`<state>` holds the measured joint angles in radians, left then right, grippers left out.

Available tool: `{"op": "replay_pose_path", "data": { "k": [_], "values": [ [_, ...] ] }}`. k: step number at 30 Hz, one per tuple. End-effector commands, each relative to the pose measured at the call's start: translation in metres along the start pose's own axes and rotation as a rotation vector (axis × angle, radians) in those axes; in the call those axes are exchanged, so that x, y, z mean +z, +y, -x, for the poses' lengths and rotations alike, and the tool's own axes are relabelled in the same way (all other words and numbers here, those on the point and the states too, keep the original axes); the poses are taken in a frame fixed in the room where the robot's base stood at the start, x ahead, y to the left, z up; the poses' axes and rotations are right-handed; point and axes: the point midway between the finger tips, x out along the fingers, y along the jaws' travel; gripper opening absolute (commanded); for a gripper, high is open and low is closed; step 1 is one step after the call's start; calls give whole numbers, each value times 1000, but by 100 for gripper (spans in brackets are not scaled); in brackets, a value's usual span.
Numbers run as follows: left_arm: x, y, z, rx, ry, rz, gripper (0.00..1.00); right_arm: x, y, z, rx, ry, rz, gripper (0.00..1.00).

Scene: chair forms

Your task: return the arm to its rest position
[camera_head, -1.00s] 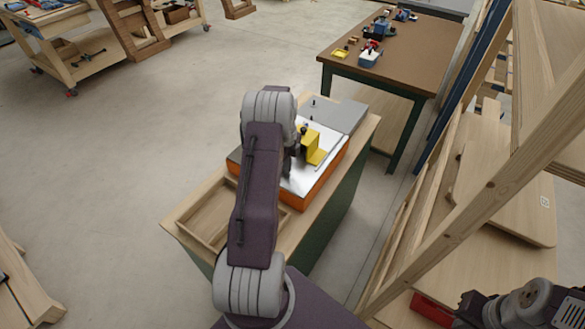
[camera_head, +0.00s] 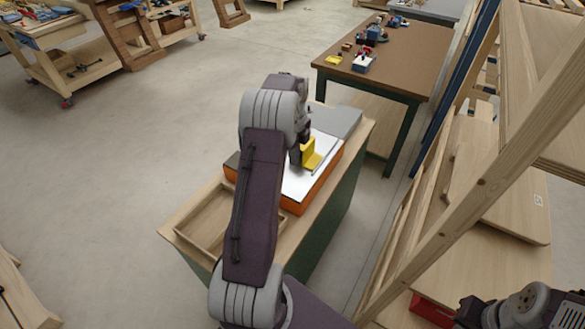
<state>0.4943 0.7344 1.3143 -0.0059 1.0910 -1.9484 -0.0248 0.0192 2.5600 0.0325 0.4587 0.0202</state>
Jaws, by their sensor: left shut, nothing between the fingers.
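My left arm reaches in from the bottom of the head view, over a small green-sided cabinet with a wooden top. My left gripper (camera_head: 304,134) is at the arm's far end, above the white-topped orange machine (camera_head: 324,181); it is small and partly hidden by my own wrist, and looks shut and empty. A yellow block-like part (camera_head: 311,156) stands on the white top just below and beside the gripper; I cannot tell whether they touch. My right gripper does not show.
A wooden tray (camera_head: 186,236) lies at the cabinet's near left. A brown-topped table (camera_head: 405,62) with small tools stands behind. A wooden frame (camera_head: 470,190) with boards rises close on the right, with a red box (camera_head: 432,309) low down. Open floor lies left.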

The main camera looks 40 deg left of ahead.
Motion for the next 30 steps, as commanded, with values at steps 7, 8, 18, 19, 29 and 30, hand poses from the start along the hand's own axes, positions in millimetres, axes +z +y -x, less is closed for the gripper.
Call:
{"op": "replay_pose_path", "data": {
  "k": [7,8,18,19,29,30],
  "values": [
    [0,0,7,1,0,0,0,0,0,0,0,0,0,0],
    [0,0,7,1,0,0,0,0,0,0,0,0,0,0],
    [-36,-18,37,-58,-20,-87,0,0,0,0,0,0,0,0],
    [-49,-18,45,-67,-22,-115,0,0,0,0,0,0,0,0],
    [-190,96,53,-63,19,56,0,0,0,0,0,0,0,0],
    [-199,118,45,-62,28,180,0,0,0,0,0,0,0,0]
  ]
}}
